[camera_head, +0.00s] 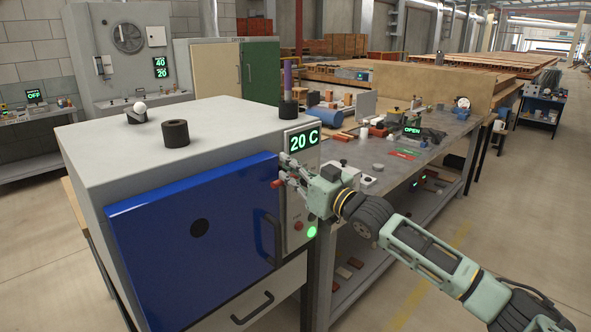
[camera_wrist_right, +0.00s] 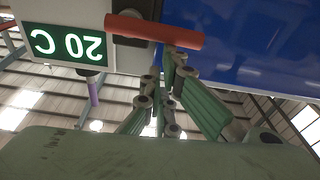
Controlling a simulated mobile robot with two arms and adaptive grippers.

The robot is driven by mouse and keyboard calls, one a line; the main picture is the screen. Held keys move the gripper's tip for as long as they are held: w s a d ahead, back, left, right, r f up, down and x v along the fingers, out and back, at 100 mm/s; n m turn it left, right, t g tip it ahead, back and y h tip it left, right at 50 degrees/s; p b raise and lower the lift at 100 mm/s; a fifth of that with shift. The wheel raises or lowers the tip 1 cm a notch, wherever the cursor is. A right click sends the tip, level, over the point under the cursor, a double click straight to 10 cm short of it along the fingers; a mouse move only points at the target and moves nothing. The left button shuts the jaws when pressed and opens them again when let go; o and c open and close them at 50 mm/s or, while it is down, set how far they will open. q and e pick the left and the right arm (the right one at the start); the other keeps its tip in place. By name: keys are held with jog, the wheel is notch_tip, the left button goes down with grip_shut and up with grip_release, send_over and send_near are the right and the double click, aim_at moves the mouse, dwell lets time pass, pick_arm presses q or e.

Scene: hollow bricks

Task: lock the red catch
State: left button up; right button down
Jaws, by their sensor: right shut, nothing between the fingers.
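The red catch (camera_wrist_right: 155,30) is a short red bar on a dark mount at the door edge, close to the control panel. In the wrist view it lies nearly level, one end by the panel and the other across the edge of the blue door (camera_head: 180,240). In the head view only part of the catch (camera_head: 277,183) shows beside my fingers. The door lies against the oven front. My right gripper (camera_head: 287,170) is shut and empty, its fingertips (camera_wrist_right: 172,62) right at the catch; I cannot tell whether they touch. My left gripper is out of view.
The control panel (camera_head: 299,165) reads 20 C and has a lit green lamp (camera_head: 311,231). A black door handle (camera_head: 268,238) stands out below the catch. A cluttered workbench (camera_head: 440,150) is to the right.

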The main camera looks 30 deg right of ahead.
pick_arm(q)
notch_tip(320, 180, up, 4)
jog(key=p, duration=0.4)
pick_arm(e)
notch_tip(320, 180, up, 4)
pick_arm(q)
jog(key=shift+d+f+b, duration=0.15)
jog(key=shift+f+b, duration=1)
jog(key=shift+b, duration=0.05)
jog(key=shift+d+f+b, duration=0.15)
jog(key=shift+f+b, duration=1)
jog(key=shift+b, duration=0.05)
pick_arm(e)
jog(key=v, duration=0.9)
jog(key=shift+s, duration=0.15)
jog(key=shift+f, duration=0.15)
